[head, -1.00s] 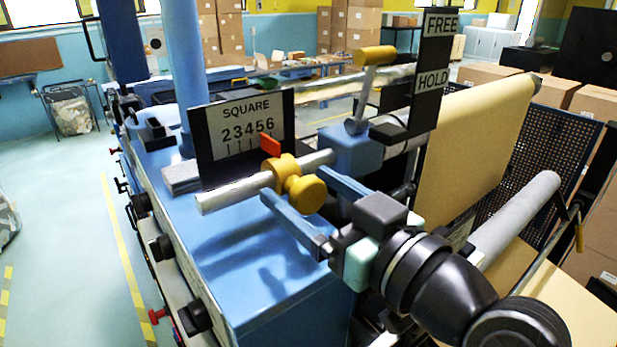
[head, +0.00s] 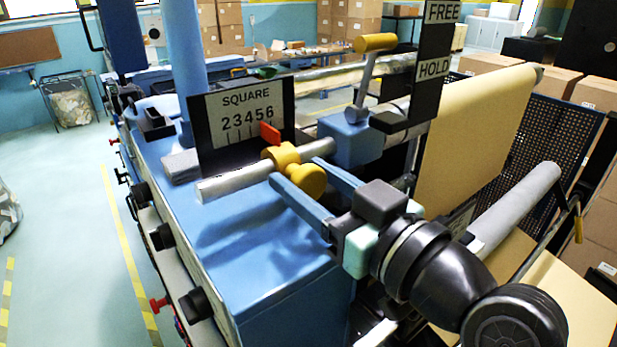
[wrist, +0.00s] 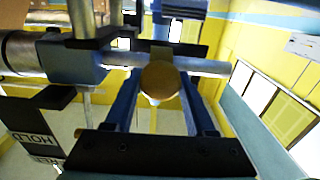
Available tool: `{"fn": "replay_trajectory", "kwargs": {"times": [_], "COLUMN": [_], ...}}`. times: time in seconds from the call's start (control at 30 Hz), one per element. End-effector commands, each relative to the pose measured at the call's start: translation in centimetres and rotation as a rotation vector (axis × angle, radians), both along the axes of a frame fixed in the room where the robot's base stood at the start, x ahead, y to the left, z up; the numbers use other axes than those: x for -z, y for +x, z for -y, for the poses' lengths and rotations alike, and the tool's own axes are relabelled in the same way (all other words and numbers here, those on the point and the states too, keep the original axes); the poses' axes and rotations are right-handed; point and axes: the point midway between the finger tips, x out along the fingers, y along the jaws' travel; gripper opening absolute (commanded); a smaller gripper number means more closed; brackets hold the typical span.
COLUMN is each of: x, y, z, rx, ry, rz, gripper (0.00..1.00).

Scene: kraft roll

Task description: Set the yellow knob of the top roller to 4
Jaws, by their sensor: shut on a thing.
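The yellow knob (head: 311,180) sits on a yellow collar (head: 282,157) around a pale bar, the top roller's rail. My gripper (head: 295,170) is shut on the knob, one blue finger on each side. In the wrist view the round knob (wrist: 160,80) shows between the two fingers (wrist: 157,100). From this angle the pointer stands below the 6. The contact faces of the fingers are partly hidden.
A lever with a yellow handle (head: 375,42) rises from a blue block (head: 350,142) on the bar, right of the collar. The kraft paper roll (head: 470,140) is at right. The blue machine top (head: 240,240) below is clear.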

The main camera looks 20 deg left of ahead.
Motion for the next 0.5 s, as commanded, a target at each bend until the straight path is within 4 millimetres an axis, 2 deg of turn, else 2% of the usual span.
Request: {"fn": "replay_trajectory", "kwargs": {"times": [0.27, 0.5], "x": [0.2, -0.1], "y": [-1.2, -1.3], "z": [-0.9, -0.9], "rx": [0.0, -0.001], "ry": [0.001, 0.0], "rz": [0.004, 0.001], "gripper": [0.0, 0.0]}}
